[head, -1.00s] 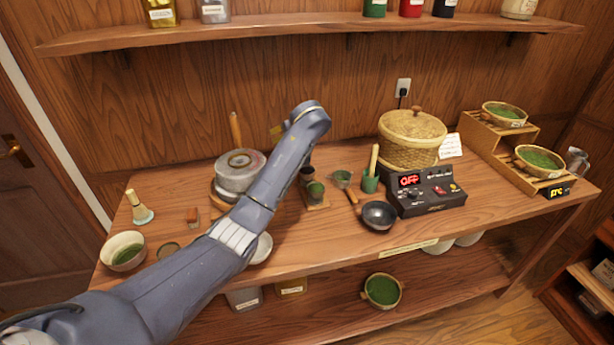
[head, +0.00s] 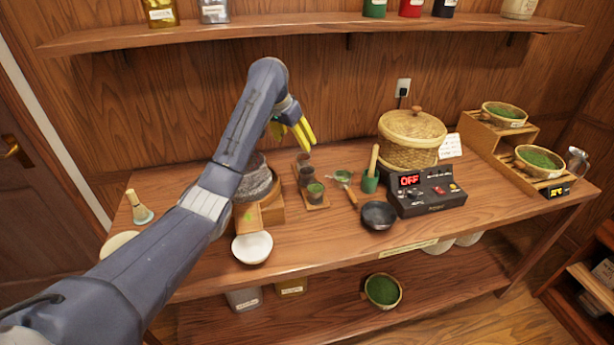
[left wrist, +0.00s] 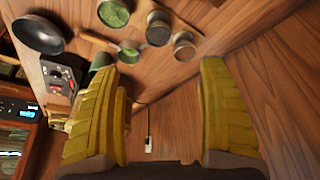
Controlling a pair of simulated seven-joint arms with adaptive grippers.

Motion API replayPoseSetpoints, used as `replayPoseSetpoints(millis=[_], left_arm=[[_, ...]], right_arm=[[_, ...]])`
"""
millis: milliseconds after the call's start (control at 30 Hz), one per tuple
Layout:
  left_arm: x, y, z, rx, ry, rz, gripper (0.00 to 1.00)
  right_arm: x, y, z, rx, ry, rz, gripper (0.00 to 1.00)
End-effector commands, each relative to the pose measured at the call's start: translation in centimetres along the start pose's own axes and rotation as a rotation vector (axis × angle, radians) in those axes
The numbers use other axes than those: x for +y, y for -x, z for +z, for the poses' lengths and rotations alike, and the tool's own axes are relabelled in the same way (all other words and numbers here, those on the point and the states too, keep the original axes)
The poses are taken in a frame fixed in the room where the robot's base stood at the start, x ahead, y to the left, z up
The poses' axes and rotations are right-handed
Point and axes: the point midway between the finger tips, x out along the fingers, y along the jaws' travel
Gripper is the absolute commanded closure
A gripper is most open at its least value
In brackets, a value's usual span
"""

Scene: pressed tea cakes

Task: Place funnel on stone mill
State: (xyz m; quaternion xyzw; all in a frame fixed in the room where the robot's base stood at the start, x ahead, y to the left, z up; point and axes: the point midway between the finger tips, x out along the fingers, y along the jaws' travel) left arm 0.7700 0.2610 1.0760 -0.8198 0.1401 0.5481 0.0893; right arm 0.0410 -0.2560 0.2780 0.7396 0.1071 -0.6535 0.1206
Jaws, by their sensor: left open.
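The grey stone mill (head: 262,182), on a wooden base with a spout, stands on the left half of the table; my left arm covers part of it in the head view. My left gripper (head: 294,131) has yellow fingers and is in the air right of and above the mill, near the back wall. In the left wrist view its fingers (left wrist: 163,88) are wide apart with nothing between them. I cannot clearly make out a funnel; a shiny object (head: 578,158) at the far right could be it, but is too small to tell. My right gripper is not in view.
Small cups (head: 316,192) stand on a wooden tray right of the mill. A white bowl (head: 252,247) is in front. A dark bowl (head: 378,215), control box (head: 428,192) and lidded basket (head: 412,138) stand further right. A wall shelf (head: 310,32) runs above.

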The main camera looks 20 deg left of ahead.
Motion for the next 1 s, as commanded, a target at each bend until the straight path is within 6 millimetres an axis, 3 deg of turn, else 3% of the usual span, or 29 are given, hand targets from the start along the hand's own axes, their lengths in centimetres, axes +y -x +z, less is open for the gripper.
replayPoseSetpoints(millis=[600, 800, 1000], left_arm=[[0.0, -9.7, 0.1, -0.003, -0.009, -0.003, 0.24], [0.0, -11.6, 0.1, -0.002, -0.009, -0.003, 0.24], [0.0, -12.3, 0.1, -0.001, -0.01, -0.003, 0.24]], right_arm=[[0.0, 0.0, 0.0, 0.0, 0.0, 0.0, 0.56], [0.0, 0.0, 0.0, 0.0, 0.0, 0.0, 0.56], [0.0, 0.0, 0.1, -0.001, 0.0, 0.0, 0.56]])
